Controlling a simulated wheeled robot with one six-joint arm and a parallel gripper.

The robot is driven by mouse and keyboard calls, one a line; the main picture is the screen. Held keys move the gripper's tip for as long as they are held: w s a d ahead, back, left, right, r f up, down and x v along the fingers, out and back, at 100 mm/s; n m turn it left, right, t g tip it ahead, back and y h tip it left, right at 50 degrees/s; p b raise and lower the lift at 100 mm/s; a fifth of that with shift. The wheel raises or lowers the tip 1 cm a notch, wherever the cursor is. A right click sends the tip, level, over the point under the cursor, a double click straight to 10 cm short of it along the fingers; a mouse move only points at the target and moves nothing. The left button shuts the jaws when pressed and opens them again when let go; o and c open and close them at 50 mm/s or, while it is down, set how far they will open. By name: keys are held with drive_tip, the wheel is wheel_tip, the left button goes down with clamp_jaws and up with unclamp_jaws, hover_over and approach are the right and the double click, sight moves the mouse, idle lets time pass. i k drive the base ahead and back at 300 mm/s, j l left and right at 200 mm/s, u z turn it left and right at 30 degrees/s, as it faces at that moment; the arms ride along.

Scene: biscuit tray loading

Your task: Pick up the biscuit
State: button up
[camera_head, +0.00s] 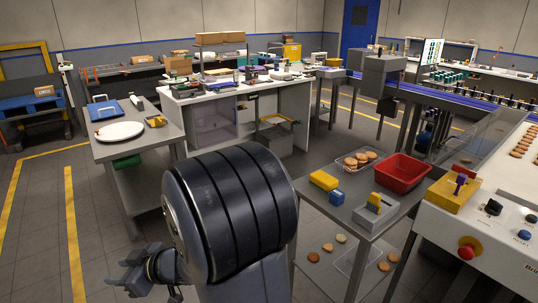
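Several round brown biscuits are in view, and I cannot tell which single one the task names. Some biscuits (360,158) lie in a clear tray (347,169) on the small grey table (330,200). Others lie on its lower shelf, including a darker biscuit (313,257) and a paler biscuit (341,239); a clear tray with biscuits is partly hidden there. More biscuits (521,150) sit in rows on the white machine at the right edge. My gripper (124,270) is at the lower left, above the floor, far from all biscuits. Its fingers look apart and empty.
A red bin (404,174), a yellow block (324,180), a blue block (337,195) and a grey-and-yellow device (375,210) share the small table. The white control panel (480,245) stands right of it. My arm covers the lower middle. Floor at left is clear.

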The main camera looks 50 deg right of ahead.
sight(349, 161)
drive_tip(key=i+z, duration=0.15)
drive_tip(key=z, duration=0.3)
drive_tip(key=i+z, duration=0.15)
drive_tip(key=z, duration=0.25)
drive_tip(key=i+z, duration=0.15)
drive_tip(key=z, duration=0.3)
drive_tip(key=i+z, duration=0.15)
drive_tip(key=z, duration=0.3)
drive_tip(key=i+z, duration=0.25)
drive_tip(key=z, duration=0.15)
drive_tip(key=i+j+z, duration=0.1)
drive_tip(key=i+z, duration=0.15)
drive_tip(key=z, duration=0.15)
drive_tip(key=i+j+z, duration=0.15)
drive_tip(key=z, duration=0.3)
drive_tip(key=i, duration=0.1)
